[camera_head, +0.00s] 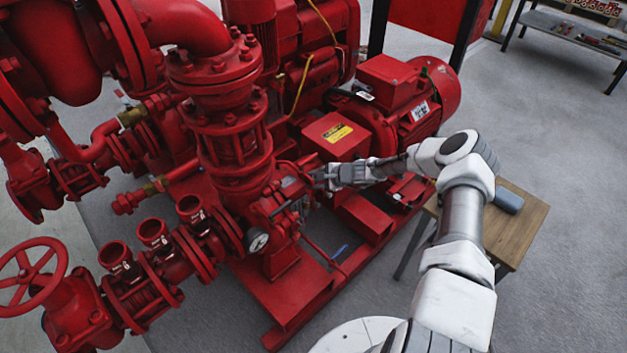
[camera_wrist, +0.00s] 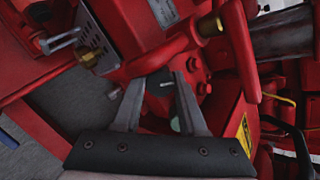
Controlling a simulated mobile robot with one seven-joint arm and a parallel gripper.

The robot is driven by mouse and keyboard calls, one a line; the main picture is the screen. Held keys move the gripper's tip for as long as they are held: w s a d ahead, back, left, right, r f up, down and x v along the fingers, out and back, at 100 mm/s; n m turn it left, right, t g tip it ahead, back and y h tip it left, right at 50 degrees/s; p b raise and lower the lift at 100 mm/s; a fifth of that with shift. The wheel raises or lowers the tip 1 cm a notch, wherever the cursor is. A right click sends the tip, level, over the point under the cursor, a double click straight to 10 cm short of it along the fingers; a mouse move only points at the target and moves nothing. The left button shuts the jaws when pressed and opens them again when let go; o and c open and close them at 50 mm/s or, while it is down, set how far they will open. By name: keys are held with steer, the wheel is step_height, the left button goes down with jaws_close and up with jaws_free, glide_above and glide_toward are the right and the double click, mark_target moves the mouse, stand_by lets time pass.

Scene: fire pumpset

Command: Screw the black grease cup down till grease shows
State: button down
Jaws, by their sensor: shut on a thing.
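My gripper (camera_head: 325,177) reaches in from the right to the red pump's bearing housing in the head view. In the wrist view its two grey fingers (camera_wrist: 158,88) stand on either side of a small dark cap, the black grease cup (camera_wrist: 159,84), and are shut on it. The cup sits close against the red housing. Its lower part and thread are hidden, and I cannot make out any grease. In the head view the cup is too small and too covered by my gripper to tell.
A red box with a yellow label (camera_head: 338,133) and the red motor (camera_head: 402,98) stand close behind my gripper. A pressure gauge (camera_head: 257,241) is on the pump's near side. In the wrist view a brass fitting (camera_wrist: 88,57) juts out at left. A small wooden table (camera_head: 515,225) stands right.

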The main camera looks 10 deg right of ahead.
steer(key=m, duration=0.4)
steer(key=shift+m+t+p, duration=0.3)
steer(key=shift+m, duration=0.1)
stand_by(0.4)
steer(key=shift+c, duration=2.3)
jaws_free()
steer(key=p+v, duration=0.5)
steer(key=v, duration=1.2)
steer(key=shift+s, duration=0.2)
steer(key=shift+r, duration=0.1)
